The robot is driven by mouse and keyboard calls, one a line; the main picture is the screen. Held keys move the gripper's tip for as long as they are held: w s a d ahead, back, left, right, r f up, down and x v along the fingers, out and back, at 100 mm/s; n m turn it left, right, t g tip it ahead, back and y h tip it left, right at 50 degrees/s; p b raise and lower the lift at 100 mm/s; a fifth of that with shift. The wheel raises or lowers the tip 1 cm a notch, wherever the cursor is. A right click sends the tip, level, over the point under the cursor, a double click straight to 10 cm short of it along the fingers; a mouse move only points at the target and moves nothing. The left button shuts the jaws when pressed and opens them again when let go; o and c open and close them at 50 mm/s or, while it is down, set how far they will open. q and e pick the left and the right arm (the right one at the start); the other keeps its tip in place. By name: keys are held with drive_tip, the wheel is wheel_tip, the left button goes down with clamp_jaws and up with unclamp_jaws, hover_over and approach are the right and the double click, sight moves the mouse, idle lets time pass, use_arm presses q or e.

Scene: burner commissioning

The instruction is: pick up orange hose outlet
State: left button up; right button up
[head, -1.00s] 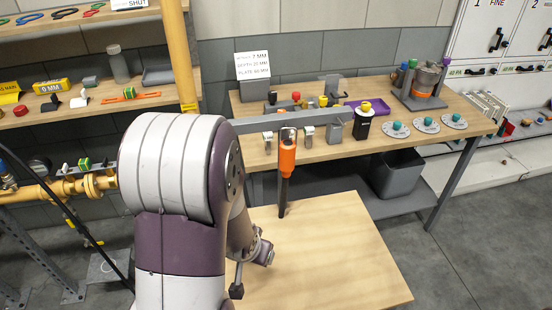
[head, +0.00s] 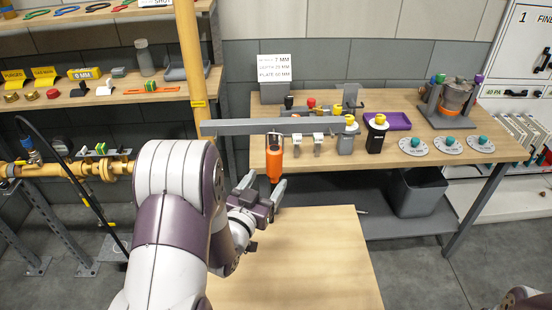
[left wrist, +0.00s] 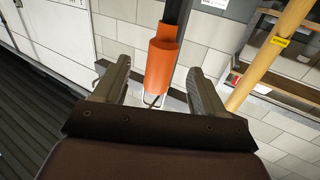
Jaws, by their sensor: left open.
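In the left wrist view the orange outlet (left wrist: 162,62) lies between the two spread fingers of the left gripper (left wrist: 158,68). A wire hook shows at one end and a dark tube at the other. Clear gaps show on both sides of it. My right gripper is out of view.
A wooden table top (head: 310,270) below the gripper is bare. Behind stands a workbench (head: 350,160) with small parts, a purple tray (head: 390,121) and several round discs. A yellow pipe (head: 190,60) rises left of the outlet. A grey bin (head: 415,195) stands under the workbench.

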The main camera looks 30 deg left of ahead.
sight(271, 172)
use_arm(q)
drive_tip(key=w, duration=0.2)
drive_tip(key=w+p, duration=0.1)
drive_tip(key=w, duration=0.1)
drive_tip(key=shift+a+r+p, duration=0.15)
drive_tip(key=shift+a+p, duration=0.15)
drive_tip(key=shift+a, duration=0.1)
drive_tip(key=shift+w, duration=0.45)
drive_tip(key=shift+d, duration=0.1)
drive_tip(key=c, duration=1.2)
drive_tip(key=shift+c, duration=0.5)
